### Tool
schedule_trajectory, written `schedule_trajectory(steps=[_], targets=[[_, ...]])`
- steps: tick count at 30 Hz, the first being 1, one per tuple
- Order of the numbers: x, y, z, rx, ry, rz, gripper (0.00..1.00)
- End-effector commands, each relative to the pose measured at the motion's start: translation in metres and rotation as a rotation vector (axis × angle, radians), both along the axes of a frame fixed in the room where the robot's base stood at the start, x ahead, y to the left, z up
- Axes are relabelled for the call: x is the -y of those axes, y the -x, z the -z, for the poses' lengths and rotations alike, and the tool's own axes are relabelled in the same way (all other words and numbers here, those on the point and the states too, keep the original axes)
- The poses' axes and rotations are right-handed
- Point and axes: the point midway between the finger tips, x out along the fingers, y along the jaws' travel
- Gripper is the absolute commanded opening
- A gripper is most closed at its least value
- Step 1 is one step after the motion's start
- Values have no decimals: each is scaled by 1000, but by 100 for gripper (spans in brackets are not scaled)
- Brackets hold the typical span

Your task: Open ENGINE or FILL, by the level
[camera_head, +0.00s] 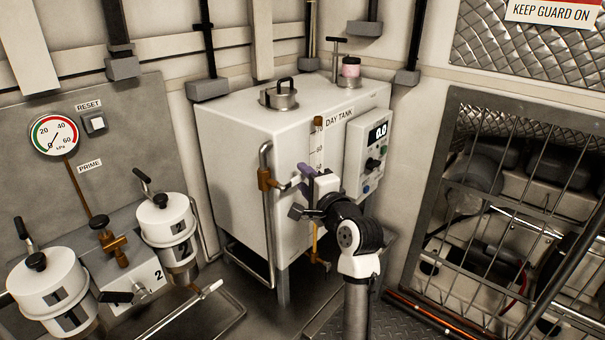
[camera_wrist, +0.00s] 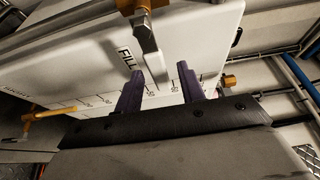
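The white day tank (camera_head: 240,165) stands in the middle of the head view. Its level gauge (camera_head: 317,138) runs down the front; I cannot read the level. A brass FILL valve (camera_head: 265,179) sits on the pipe at the left of the front. In the wrist view, the FILL label (camera_wrist: 126,58) is beside its grey lever (camera_wrist: 147,42). My gripper (camera_head: 307,183) is at the tank front, right of this valve. Its purple fingers (camera_wrist: 160,87) are apart, with the lever's end between them in view; contact is unclear. A lower brass valve (camera_head: 318,260) is partly hidden by my arm.
A control box (camera_head: 368,150) with a display and knob is on the tank's right side. Two white numbered canisters (camera_head: 165,220) stand at the left. A wire guard (camera_head: 500,210) covers machinery at the right. A bent pipe (camera_head: 268,225) runs down the tank's front.

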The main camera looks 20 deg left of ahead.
Motion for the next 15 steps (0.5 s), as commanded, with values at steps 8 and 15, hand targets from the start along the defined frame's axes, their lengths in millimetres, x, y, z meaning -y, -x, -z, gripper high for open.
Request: schedule_trajectory(steps=[8,15], targets=[[-13,-12,0,2,1,1,39],[-13,-12,0,2,1,1,36]])
